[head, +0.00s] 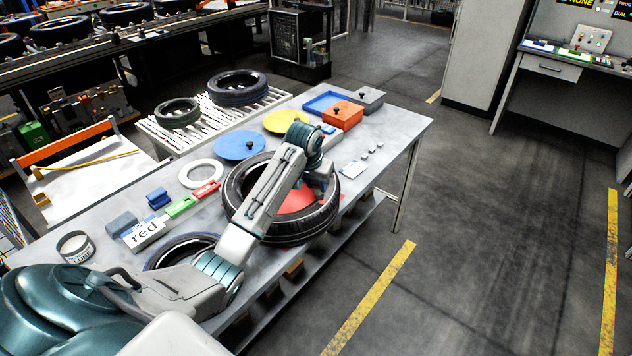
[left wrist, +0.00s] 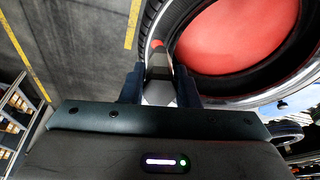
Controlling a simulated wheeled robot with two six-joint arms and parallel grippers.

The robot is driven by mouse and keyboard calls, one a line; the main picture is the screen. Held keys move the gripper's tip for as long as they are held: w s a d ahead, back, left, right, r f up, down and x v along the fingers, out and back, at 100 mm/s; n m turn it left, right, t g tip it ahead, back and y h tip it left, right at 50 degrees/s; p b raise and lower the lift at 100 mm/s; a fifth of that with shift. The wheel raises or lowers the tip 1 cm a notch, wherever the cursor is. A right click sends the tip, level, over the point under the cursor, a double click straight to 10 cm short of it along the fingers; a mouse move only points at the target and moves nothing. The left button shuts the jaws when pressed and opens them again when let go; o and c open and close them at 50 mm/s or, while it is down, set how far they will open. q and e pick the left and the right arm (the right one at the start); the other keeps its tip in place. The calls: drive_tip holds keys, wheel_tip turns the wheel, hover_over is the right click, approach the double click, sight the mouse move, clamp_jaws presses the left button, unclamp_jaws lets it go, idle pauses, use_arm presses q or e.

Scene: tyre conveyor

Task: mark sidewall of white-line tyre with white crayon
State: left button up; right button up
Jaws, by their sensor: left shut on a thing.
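A large black tyre (head: 238,205) lies on the grey table, with a red disc (head: 297,202) in its middle. The tyre (left wrist: 152,22) and red disc (left wrist: 240,32) also fill the upper right of the left wrist view. My left gripper (head: 319,183) is over the tyre's right side, partly hidden by its own arm. My right gripper is not in view.
The floor to the right is clear.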

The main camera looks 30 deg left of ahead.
use_arm(q)
drive_tip(key=shift+f, duration=0.65)
idle(0.4)
drive_tip(key=shift+d, duration=0.6)
idle(0.5)
drive_tip(key=shift+a, duration=0.7)
idle(0.6)
drive_tip(key=shift+d+f, duration=0.1)
drive_tip(key=shift+d, duration=0.65)
idle(0.4)
drive_tip(key=shift+r, duration=3.6)
